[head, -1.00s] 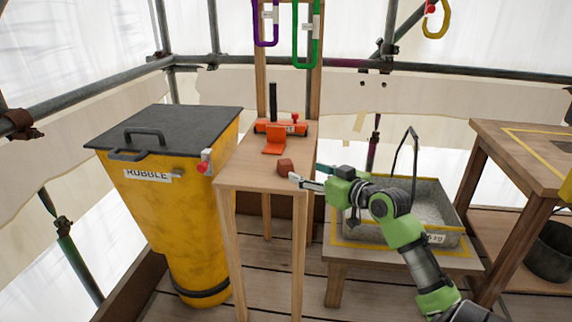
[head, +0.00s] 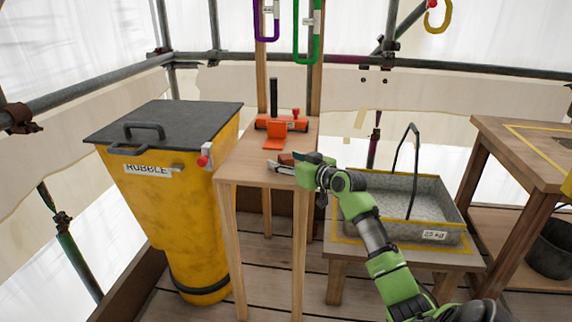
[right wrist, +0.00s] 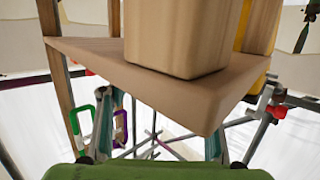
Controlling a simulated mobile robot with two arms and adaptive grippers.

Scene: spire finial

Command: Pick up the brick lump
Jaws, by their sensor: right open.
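The brick lump (head: 286,158) is a small reddish-brown block on the top of the narrow wooden stand (head: 240,168), near its right side. My right gripper (head: 283,161) reaches in from the right at the height of the stand top. It is open, with one finger on the near side of the lump and the other on the far side; the lump is partly hidden. Contact cannot be told. In the right wrist view my gripper (right wrist: 160,135) shows its two fingers apart, and the lump is not visible there. My left gripper is not in view.
An orange tool (head: 278,130) stands behind on the same stand. A yellow rubble bin (head: 190,215) with a dark lid is at left. A grey tray (head: 435,200) with a tall handle sits on a low bench at right. Carabiners (head: 307,40) hang above the stand.

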